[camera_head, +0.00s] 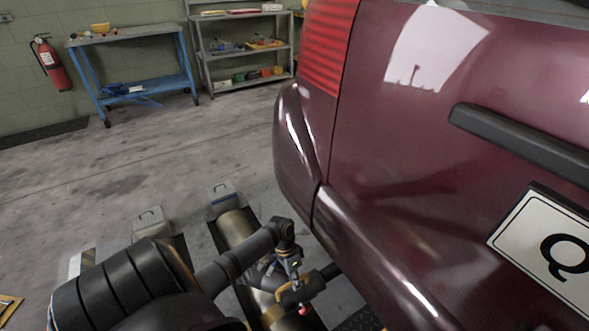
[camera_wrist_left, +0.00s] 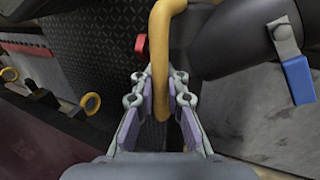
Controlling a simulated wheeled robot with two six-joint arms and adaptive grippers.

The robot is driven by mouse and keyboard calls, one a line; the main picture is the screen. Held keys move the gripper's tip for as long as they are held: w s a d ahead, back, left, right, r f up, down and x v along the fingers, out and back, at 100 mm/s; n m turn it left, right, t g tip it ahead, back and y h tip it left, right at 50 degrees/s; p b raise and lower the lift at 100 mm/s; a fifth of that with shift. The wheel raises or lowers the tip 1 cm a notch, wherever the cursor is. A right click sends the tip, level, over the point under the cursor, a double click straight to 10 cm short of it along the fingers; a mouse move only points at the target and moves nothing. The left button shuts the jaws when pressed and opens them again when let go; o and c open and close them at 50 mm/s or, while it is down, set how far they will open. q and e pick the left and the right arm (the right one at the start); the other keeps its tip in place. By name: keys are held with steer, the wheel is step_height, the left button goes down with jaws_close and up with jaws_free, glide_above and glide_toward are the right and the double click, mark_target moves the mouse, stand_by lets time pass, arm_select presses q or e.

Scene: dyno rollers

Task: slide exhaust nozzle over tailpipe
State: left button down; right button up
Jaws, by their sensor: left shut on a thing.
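My left gripper (camera_wrist_left: 162,98) is shut on a yellow handle (camera_wrist_left: 159,45), which passes between its fingers in the left wrist view. In the head view the left gripper (camera_head: 291,283) is low, beside the car's rear bumper. A dark cylinder with a blue lever (camera_wrist_left: 297,78), which looks like the exhaust nozzle (camera_wrist_left: 235,42), lies just beyond the handle. In the head view a short dark cylindrical part (camera_head: 322,277) shows beside the gripper, close to the bumper's lower edge. I cannot pick out the tailpipe for sure. My right gripper is not in view.
The maroon car's bumper (camera_head: 365,265) overhangs close to the right of the gripper. Floor rollers (camera_head: 238,228) lie behind the arm. Black tread plate (camera_wrist_left: 120,75) lies below the gripper. A blue workbench (camera_head: 130,65) and grey shelves (camera_head: 240,50) stand far back, with open floor before them.

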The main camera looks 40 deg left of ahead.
mark_target(307, 275)
arm_select(q)
steer(key=shift+w+d+r, duration=0.1)
steer(key=shift+w, duration=0.45)
steer(key=shift+w+d+b, duration=0.25)
steer(key=shift+w+b, duration=0.05)
steer(key=shift+w, duration=0.55)
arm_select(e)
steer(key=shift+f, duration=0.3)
arm_select(q)
steer(key=shift+w, duration=0.25)
steer(key=shift+w+d, duration=0.1)
steer(key=shift+w, duration=0.2)
steer(key=shift+w+d+b, duration=0.15)
steer(key=shift+w+b, duration=0.2)
steer(key=shift+w, duration=0.1)
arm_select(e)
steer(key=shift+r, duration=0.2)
